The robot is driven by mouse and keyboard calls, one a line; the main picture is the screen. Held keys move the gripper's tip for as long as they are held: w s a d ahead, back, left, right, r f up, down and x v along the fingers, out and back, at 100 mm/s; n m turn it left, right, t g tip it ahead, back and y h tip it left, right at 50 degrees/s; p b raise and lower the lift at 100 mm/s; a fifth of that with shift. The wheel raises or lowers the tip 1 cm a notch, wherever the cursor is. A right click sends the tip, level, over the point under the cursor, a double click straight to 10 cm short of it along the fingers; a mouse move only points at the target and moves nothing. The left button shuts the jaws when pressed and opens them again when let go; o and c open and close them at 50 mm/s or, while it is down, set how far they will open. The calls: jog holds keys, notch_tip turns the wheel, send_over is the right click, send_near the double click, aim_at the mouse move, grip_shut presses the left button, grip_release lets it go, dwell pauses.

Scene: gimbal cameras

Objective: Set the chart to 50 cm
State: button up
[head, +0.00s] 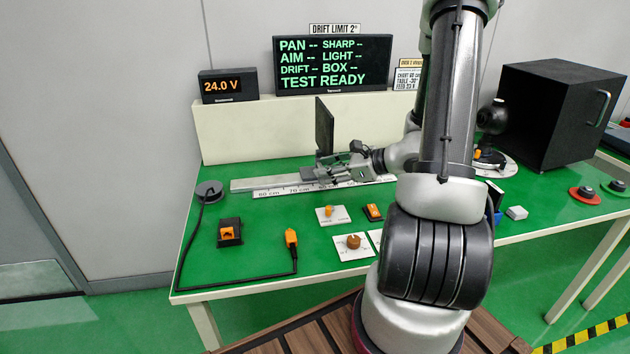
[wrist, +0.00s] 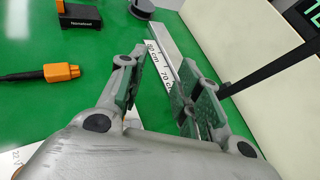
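The chart is a thin dark panel (head: 324,126) standing upright at the rail, seen nearly edge-on in the head view. The pale rail (head: 265,183) runs along the back of the green table, with a centimetre scale (head: 272,194) in front. The chart stands between the 70 cm and 60 cm marks; its foot is hidden by my gripper. My gripper (head: 312,174) is low over the rail beside the chart, pointing left. The wrist view shows my gripper (wrist: 160,95) open, with the rail and scale visible between its fingers. A dark bar, apparently the chart (wrist: 268,70), lies outside the right finger.
A display (head: 333,64) reads TEST READY, beside a 24.0 V readout (head: 228,86). An orange plug (head: 291,238), its cable, an orange socket (head: 229,232) and a knob (head: 353,242) lie in front. A black box (head: 552,112) stands right. My arm hides the rail's right part.

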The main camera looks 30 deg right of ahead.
jog(key=d+f+m+h, duration=0.1)
jog(key=d+f+m, duration=0.1)
jog(key=w+d+f+m+t+h, duration=0.1)
jog(key=d+f+m, duration=0.1)
jog(key=w+d+f+m+t+h, duration=0.1)
jog(key=d+f, duration=0.1)
jog(key=shift+w+m, duration=0.2)
jog(key=shift+m, duration=0.2)
jog(key=shift+w+d+f, duration=0.15)
jog(key=shift+w+f, duration=0.05)
jog(key=shift+w, duration=0.05)
jog(key=x, duration=0.7)
jog(key=shift+w, duration=0.25)
jog(key=shift+d, duration=0.1)
grip_shut()
